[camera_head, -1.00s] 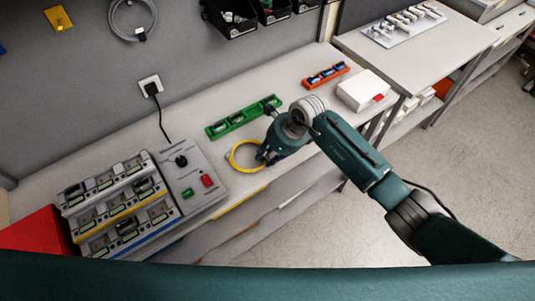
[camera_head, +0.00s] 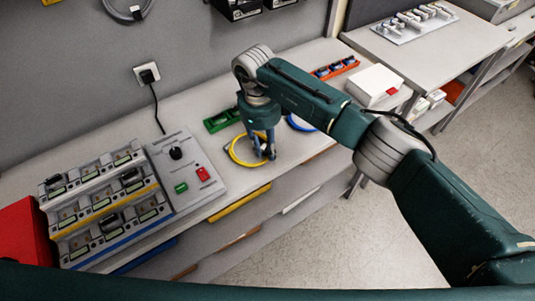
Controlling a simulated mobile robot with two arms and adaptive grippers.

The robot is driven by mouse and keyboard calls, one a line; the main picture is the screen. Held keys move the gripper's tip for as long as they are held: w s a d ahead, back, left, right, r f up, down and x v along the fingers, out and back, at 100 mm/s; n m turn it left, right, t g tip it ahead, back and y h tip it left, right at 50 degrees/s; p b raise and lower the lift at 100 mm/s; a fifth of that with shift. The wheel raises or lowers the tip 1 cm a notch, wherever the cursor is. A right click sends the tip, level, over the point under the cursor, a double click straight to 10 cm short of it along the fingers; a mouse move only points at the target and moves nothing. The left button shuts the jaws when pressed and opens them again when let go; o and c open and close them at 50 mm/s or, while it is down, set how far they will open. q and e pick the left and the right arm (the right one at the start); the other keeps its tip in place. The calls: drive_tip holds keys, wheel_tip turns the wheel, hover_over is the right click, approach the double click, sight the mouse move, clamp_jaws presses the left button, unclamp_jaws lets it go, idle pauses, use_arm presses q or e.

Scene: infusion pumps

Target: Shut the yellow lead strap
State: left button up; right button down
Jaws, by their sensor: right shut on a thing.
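The yellow lead (camera_head: 239,162) lies as a coil near the front edge of the bench, left of the middle in the head view. My right gripper (camera_head: 265,155) points down at the right side of this coil, with its fingers shut on the lead there. The strap is too small to make out, and the fingers and wrist cover part of the coil. I cannot tell whether the strap is open or shut. My left gripper is not in view.
A blue coil (camera_head: 296,125) lies partly behind my right arm. A green rack (camera_head: 217,123) and an orange rack (camera_head: 347,66) stand further back. The pump rack (camera_head: 104,203) and its grey control panel (camera_head: 190,170) stand left. A white box (camera_head: 373,83) stands right.

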drive_tip(key=c, duration=1.6)
unclamp_jaws()
drive_tip(key=shift+c, duration=0.2)
wheel_tip(320, 180, up, 12)
drive_tip(key=a, duration=0.1)
drive_tip(key=shift+w, duration=0.3)
drive_tip(key=shift+a+f, duration=0.1)
drive_tip(key=shift+a, duration=0.05)
